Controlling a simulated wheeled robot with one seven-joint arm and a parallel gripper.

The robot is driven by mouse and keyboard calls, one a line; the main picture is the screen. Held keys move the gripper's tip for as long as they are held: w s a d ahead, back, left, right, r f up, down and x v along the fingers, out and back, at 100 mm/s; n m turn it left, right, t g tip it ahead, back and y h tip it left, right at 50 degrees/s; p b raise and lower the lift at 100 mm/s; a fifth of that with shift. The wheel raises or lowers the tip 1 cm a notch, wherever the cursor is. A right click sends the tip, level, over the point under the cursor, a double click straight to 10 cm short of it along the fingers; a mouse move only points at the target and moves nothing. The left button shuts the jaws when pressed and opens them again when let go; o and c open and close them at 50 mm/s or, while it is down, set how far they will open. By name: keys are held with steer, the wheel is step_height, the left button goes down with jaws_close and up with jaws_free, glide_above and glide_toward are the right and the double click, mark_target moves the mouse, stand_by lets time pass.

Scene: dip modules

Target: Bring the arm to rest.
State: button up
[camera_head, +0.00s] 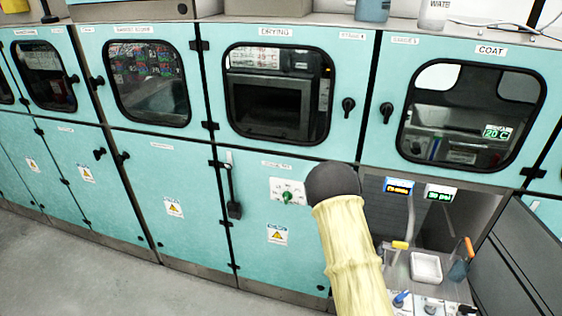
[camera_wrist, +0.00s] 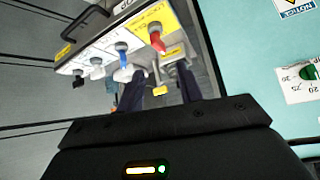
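My arm, in a pale yellow sleeve with a round dark joint, rises from the bottom of the head view in front of the lower teal cabinets. My gripper cannot be made out in the head view. In the wrist view the dark body of my gripper (camera_wrist: 161,82) fills the bottom, with a small lit indicator. Two dark fingers stand apart, with background fittings seen between them. I see nothing clearly held. The fingers point towards a panel of valves (camera_wrist: 130,45) with coloured handles; whether they touch anything there I cannot tell.
Teal cabinets with windows line the wall, including the drying module (camera_head: 275,95) and the coat module (camera_head: 472,115). An open bay at the lower right holds a white tray (camera_head: 426,267) and coloured valves. An open door (camera_head: 520,265) stands right of it. Grey floor (camera_head: 100,270) is clear at left.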

steer(key=s+a+r+n+g+y, duration=0.1)
steer(key=s+a+r+n, duration=0.1)
steer(key=r, duration=0.5)
steer(key=s+a+r+n+g+y, duration=0.2)
steer(key=s+a+r, duration=0.1)
steer(key=r, duration=0.4)
steer(key=s+a+r+n+g+y, duration=0.1)
steer(key=s+a+r+n, duration=0.1)
steer(key=r, duration=0.6)
steer(key=shift+s+a+n+g, duration=0.3)
steer(key=shift+s+a+n, duration=0.15)
steer(key=shift+s, duration=0.4)
